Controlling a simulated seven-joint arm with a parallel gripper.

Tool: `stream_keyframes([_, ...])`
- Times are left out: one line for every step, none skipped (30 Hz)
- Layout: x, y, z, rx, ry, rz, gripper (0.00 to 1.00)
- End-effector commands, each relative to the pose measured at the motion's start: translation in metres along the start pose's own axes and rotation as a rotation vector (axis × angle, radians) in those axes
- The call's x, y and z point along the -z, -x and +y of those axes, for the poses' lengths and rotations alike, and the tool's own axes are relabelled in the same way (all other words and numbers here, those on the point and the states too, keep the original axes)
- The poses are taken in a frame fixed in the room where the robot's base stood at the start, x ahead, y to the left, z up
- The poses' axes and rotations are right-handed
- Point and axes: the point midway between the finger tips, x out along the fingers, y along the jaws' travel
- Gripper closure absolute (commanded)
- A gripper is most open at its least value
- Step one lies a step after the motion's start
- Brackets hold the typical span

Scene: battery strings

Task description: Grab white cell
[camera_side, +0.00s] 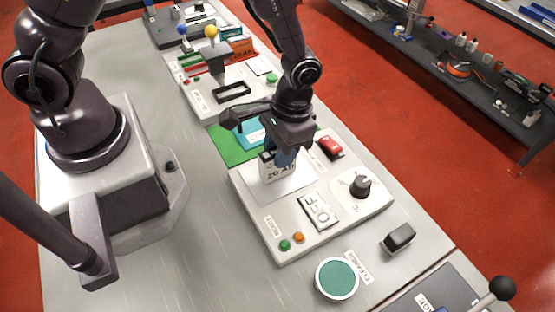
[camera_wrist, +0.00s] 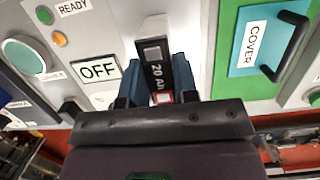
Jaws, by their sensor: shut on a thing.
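The white cell (camera_side: 277,172), marked "20 Ah", stands upright at the white patch of the light panel (camera_side: 262,212) in the side view. My gripper (camera_side: 284,156) points down over it, with its blue fingers shut on the cell's upper part. In the wrist view the cell (camera_wrist: 154,50) shows its white end, dark top and a red-edged square, between the two blue fingers (camera_wrist: 160,82). Whether its base touches the panel cannot be told.
The panel carries an OFF sign (camera_side: 318,210), a dark knob (camera_side: 360,186), a red switch (camera_side: 330,147) and green and orange buttons. A green plate with a teal COVER piece (camera_wrist: 257,45) and black handle lies beside it. A round green-topped cleaner pot (camera_side: 337,279) stands in front.

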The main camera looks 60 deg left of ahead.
Motion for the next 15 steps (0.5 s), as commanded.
stream_keyframes([0.0, 0.004, 0.0, -0.001, 0.0, 0.003, 0.96])
stream_keyframes([0.0, 0.005, 0.0, -0.001, 0.0, 0.004, 0.96])
stream_keyframes([-0.001, 0.008, 0.0, -0.001, 0.0, 0.004, 0.96])
stream_keyframes([-0.001, 0.01, 0.0, -0.001, 0.0, 0.003, 0.96])
stream_keyframes([-0.002, 0.011, 0.0, 0.0, 0.0, 0.002, 0.96])
stream_keyframes([-0.002, 0.014, 0.0, -0.001, 0.0, 0.003, 0.96])
stream_keyframes([-0.002, 0.016, 0.0, -0.001, 0.0, 0.004, 0.96])
stream_keyframes([-0.003, 0.018, 0.0, -0.001, 0.0, 0.004, 0.96])
stream_keyframes([-0.003, 0.02, 0.0, -0.001, 0.0, 0.003, 0.96])
stream_keyframes([-0.004, 0.021, 0.0, 0.0, 0.0, 0.003, 0.96])
stream_keyframes([-0.004, 0.023, 0.0, 0.0, 0.0, 0.002, 0.96])
stream_keyframes([-0.005, 0.026, 0.0, -0.001, 0.0, 0.003, 0.96])
stream_keyframes([-0.005, 0.028, 0.0, -0.001, 0.0, 0.004, 0.96])
stream_keyframes([-0.005, 0.029, 0.0, -0.001, 0.0, 0.003, 0.96])
stream_keyframes([-0.006, 0.031, 0.0, 0.0, 0.0, 0.003, 0.96])
